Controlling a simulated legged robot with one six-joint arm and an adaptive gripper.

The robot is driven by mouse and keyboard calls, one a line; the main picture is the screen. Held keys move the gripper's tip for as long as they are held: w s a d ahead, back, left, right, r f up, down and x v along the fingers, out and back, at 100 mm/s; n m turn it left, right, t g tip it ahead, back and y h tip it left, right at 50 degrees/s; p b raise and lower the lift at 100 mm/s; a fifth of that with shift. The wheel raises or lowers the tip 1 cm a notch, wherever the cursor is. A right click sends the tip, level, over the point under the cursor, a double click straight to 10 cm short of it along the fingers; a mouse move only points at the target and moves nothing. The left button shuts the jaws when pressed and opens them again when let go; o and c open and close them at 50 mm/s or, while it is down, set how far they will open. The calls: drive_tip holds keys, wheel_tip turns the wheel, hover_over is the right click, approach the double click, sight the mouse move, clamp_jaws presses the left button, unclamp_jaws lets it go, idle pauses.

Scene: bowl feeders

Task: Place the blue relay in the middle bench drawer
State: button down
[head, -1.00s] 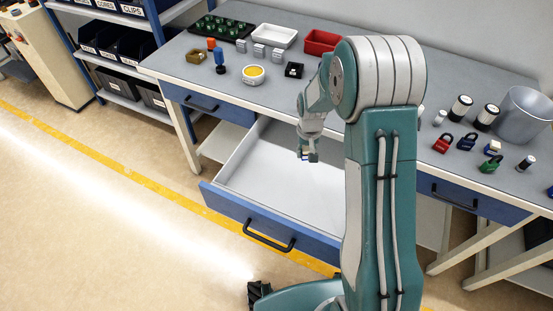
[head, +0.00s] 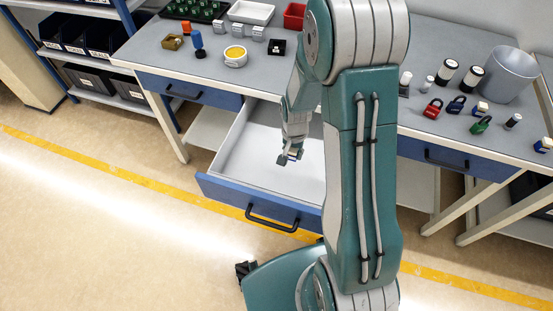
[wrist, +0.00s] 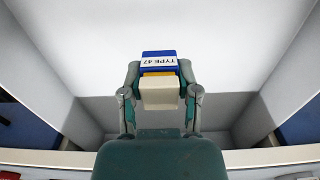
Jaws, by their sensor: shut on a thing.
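The middle bench drawer (head: 236,198) is pulled far out, with a blue front, a black handle and a pale, bare floor. My gripper (head: 289,158) points down inside the drawer's outline in the head view. In the wrist view my gripper (wrist: 162,98) is shut on the blue relay (wrist: 158,60), a blue block with a white "TYPE 47" label, an orange band and a cream end. The pale drawer floor (wrist: 220,40) and walls lie around it. I cannot tell whether the relay touches the floor. In the head view the relay is mostly hidden by the fingers.
The bench top (head: 180,52) holds a yellow-filled round dish (head: 235,56), a white tray (head: 250,12), several padlocks (head: 456,105) and a grey bucket (head: 508,75). A shut drawer (head: 190,91) is at left, another (head: 440,155) at right. The drawer's side walls surround my gripper.

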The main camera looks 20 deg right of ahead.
hover_over(274, 166)
wheel_tip(274, 166, down, 6)
drive_tip(key=shift+s+d+f, duration=0.1)
drive_tip(key=shift+f, duration=1.7)
drive_tip(key=shift+f, duration=0.1)
drive_tip(key=shift+c, duration=1.7)
unclamp_jaws()
